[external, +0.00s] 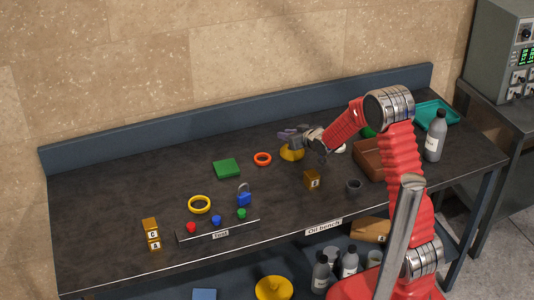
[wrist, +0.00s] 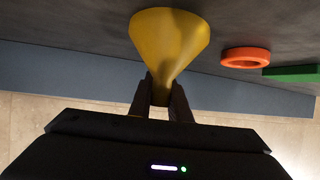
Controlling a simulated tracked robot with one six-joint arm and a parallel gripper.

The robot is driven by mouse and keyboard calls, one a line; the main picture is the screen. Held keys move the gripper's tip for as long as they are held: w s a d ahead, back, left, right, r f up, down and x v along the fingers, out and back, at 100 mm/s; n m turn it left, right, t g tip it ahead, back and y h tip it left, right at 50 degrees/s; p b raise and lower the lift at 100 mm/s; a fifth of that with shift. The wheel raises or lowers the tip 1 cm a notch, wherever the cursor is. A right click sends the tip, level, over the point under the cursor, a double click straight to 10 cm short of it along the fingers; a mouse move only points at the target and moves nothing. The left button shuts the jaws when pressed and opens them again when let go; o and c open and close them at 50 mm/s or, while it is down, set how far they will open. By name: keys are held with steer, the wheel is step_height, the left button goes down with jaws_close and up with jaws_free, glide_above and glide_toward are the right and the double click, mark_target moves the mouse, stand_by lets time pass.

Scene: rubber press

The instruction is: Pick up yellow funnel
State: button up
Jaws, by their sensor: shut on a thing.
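The yellow funnel (external: 291,153) is at the rear middle of the bench, partly hidden by my gripper in the external view. In the wrist view the funnel (wrist: 168,45) shows its wide cone towards the bench top and its narrow end between my fingers. My gripper (wrist: 160,100) is shut on that narrow end. In the external view my gripper (external: 291,138) is just above the funnel cone. I cannot tell whether the funnel's rim touches the bench.
An orange ring (external: 262,159) and a green block (external: 227,169) lie left of the funnel. A brown box (external: 371,160) and a grey bottle (external: 435,136) are to the right. A raised back edge (external: 200,122) runs behind.

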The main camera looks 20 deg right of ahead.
jaws_close()
steer(key=shift+r, duration=0.1)
step_height(320, 180, up, 10)
stand_by(0.5)
